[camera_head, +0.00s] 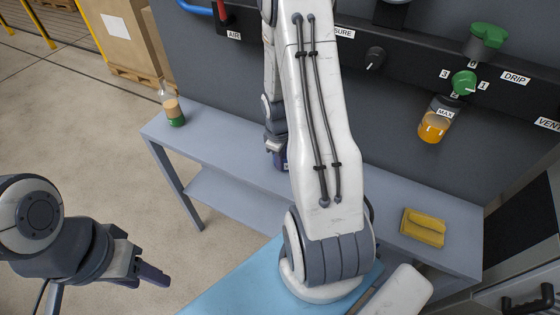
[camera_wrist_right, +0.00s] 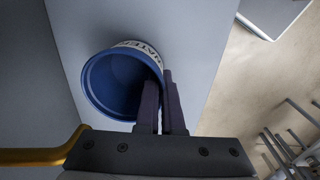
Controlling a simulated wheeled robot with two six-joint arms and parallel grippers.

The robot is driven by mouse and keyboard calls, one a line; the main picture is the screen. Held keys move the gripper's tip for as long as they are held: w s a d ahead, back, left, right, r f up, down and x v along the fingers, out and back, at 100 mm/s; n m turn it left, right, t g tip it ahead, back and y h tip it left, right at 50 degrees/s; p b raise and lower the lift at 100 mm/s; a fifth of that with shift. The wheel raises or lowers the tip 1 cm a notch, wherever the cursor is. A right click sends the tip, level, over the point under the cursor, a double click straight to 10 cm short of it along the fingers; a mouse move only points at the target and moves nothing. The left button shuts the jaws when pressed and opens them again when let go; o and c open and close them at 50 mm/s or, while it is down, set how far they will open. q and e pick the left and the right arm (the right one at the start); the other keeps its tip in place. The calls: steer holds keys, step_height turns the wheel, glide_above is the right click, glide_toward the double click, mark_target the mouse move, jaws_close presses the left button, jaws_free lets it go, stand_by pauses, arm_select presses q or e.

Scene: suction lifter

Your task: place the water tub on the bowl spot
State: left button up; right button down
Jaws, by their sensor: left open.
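The water tub (camera_wrist_right: 118,88) is a round blue tub with a white band lettered "WATER". In the right wrist view its open mouth faces the camera. My right gripper (camera_wrist_right: 160,85) has its dark fingers close together on either side of the tub's wall, shut on it. I cannot tell whether the tub touches the grey surface behind it. In the head view my right gripper (camera_head: 278,152) is by the bench, mostly hidden by my white arm, and little of the tub shows. My left gripper (camera_head: 150,270) is open and empty over the floor. I cannot make out the bowl spot.
A grey bench (camera_head: 220,148) with a lower shelf runs along the wall panel. A bottle (camera_head: 172,106) stands at its left end, a yellow folded cloth (camera_head: 424,227) at its right. An orange-filled cup (camera_head: 435,121) hangs below green valves. A blue surface (camera_head: 235,287) is in front.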

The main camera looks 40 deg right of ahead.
steer(key=c, duration=1.1)
jaws_free()
steer(key=shift+f, duration=0.1)
steer(key=shift+o, duration=0.2)
step_height(320, 180, up, 12)
steer(key=s+a+r+n, duration=0.1)
steer(key=a+r, duration=0.1)
steer(key=a, duration=0.7)
steer(key=s+a+r, duration=0.1)
steer(key=a+r, duration=0.2)
steer(key=a, duration=0.6)
steer(key=s+a+r+n+y, duration=0.1)
steer(key=s+a+r, duration=0.1)
steer(key=s+a, duration=1.1)
steer(key=shift+s+r+n+y, duration=0.3)
steer(key=shift+s+r, duration=0.1)
steer(key=shift+s, duration=0.25)
